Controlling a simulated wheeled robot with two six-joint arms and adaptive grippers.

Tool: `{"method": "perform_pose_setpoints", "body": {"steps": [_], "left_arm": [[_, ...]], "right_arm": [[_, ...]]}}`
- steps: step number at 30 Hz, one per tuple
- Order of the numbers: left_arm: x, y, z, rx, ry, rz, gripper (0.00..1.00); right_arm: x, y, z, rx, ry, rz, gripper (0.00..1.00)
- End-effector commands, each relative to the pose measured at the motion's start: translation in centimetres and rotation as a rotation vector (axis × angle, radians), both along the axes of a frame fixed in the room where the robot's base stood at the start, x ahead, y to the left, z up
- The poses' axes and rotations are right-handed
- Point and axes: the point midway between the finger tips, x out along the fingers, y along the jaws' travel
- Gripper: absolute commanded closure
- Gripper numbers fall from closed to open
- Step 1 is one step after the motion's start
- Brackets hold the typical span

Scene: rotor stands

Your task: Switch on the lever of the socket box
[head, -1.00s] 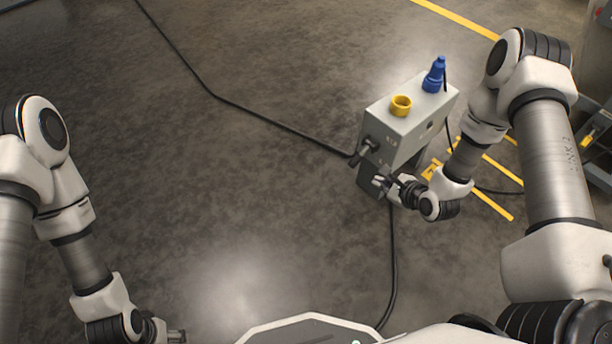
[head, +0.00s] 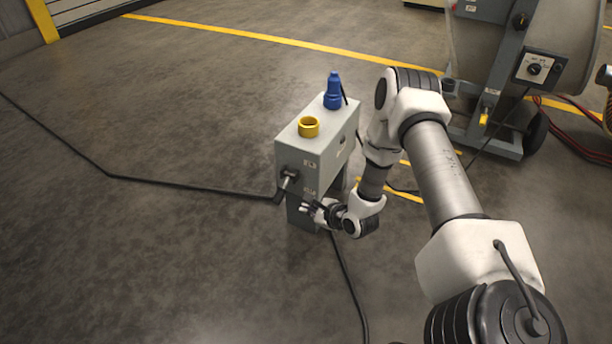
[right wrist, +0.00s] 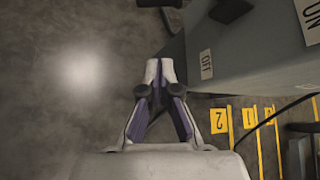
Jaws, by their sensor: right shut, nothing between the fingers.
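The grey socket box (head: 326,152) stands upright on the floor, with a yellow-ringed socket (head: 309,127) and a blue plug (head: 332,92) on top. A dark lever (head: 288,180) sticks out from its near face; its exact angle is hard to tell. In the right wrist view, the box (right wrist: 255,50) fills the upper right, with an OFF label (right wrist: 206,64) and a partly cut ON label (right wrist: 310,20). A dark part, likely the lever (right wrist: 230,9), shows between them. My right gripper (right wrist: 160,72) is shut and empty, beside the box's lower near face and apart from the lever.
A black cable (head: 180,185) runs over the floor behind the lever, and another (head: 347,275) runs towards me. A grey machine on wheels (head: 505,95) stands at the back right. Yellow lines (head: 270,39) mark the floor.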

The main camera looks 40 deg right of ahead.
Motion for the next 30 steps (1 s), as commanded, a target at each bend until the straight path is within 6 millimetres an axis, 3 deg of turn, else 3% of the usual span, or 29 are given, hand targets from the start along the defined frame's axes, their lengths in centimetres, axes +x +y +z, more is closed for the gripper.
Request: {"method": "perform_pose_setpoints", "body": {"steps": [1,9,12,17,30], "left_arm": [[0.0,0.0,-1.3,0.0,-0.001,0.001,0.28],[0.2,0.1,-4.6,0.001,-0.006,0.008,0.28],[0.2,0.1,-4.7,0.001,-0.006,0.01,0.28],[0.3,0.1,-5.0,0.001,-0.008,0.011,0.28],[0.3,0.1,-4.9,0.001,-0.007,0.011,0.28]], "right_arm": [[0.9,0.1,-1.3,-0.004,-0.002,0.003,1.0],[6.0,0.3,-4.5,-0.002,-0.002,0.002,1.0],[6.3,1.3,-2.4,0.002,-0.003,0.0,1.0],[6.4,2.2,-0.8,0.001,-0.001,-0.001,1.0],[6.3,2.4,-0.4,0.003,0.002,-0.001,1.0]]}}
